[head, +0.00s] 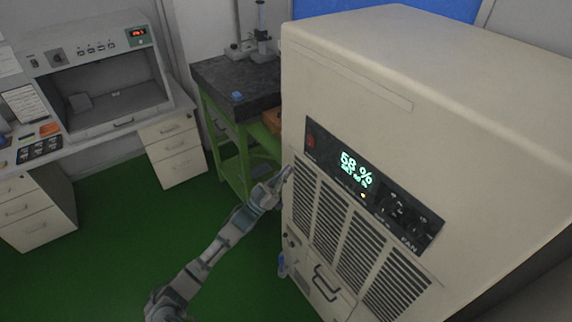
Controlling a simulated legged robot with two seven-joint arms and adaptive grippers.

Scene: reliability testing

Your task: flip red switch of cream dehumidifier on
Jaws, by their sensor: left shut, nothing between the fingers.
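The cream dehumidifier (430,75) is a tall box that fills the right of the head view. Its black panel (378,213) carries a lit display (356,169) reading 58 %. The red switch (311,141) is at the panel's upper left end. My left gripper (287,172) is shut and empty, just below and left of the switch, close to the dehumidifier's front left edge. I cannot tell whether its tip touches the casing. My right gripper is not in view.
A green-framed bench (238,88) with a dark top stands behind, left of the dehumidifier. A white desk with drawers (171,140) and a grey cabinet unit (100,75) stand at the left. The green floor (120,240) is clear in front.

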